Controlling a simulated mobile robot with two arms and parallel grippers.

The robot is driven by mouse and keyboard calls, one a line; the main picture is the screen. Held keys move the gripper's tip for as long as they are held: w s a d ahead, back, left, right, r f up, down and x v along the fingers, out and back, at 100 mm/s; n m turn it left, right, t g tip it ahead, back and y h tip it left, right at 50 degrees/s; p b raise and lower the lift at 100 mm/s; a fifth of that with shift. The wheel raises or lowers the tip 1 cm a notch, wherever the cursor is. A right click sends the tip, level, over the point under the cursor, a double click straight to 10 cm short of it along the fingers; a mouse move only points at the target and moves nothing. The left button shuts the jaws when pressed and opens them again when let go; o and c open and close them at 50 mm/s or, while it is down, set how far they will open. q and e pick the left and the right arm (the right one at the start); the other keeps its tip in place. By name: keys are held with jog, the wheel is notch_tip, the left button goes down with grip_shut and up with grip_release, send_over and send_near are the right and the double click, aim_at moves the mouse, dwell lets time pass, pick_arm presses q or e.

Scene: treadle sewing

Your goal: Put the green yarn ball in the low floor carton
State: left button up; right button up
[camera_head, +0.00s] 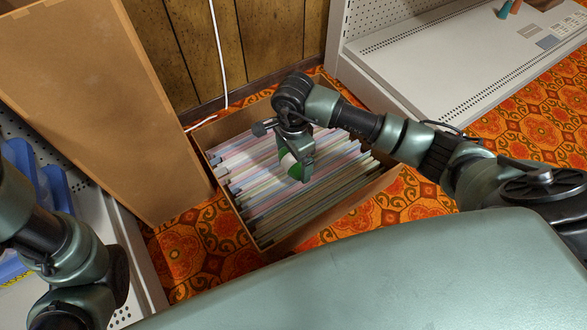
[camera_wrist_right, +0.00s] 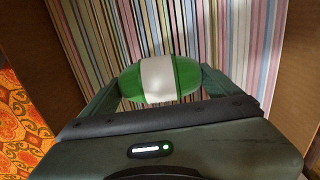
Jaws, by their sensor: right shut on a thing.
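The green yarn ball with a white band (camera_head: 290,163) is between the fingers of my right gripper (camera_head: 296,165), which is shut on it. It also shows in the right wrist view (camera_wrist_right: 158,79), held at both sides. The ball is over the inside of the low floor carton (camera_head: 262,243), an open brown box filled with several upright striped sheets or folders (camera_head: 315,185). I cannot tell whether the ball touches the sheets. My left arm shows at the left edge of the head view, but its gripper is out of view.
A tall brown cardboard panel (camera_head: 95,95) stands left of the carton. A white shelf unit (camera_head: 440,85) is behind at the right. A wood-panelled wall (camera_head: 190,50) is behind the carton. Orange patterned floor (camera_head: 200,255) shows around it. A blue object (camera_head: 40,180) sits at the left.

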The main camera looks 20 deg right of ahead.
aim_at(293, 167)
jog(key=shift+f+b, duration=1)
jog(key=shift+f, duration=0.95)
jog(key=o, duration=1)
jog(key=shift+r, duration=0.1)
jog(key=shift+o, duration=0.2)
notch_tip(293, 167, up, 12)
jog(key=p, duration=0.9)
jog(key=shift+r, duration=0.15)
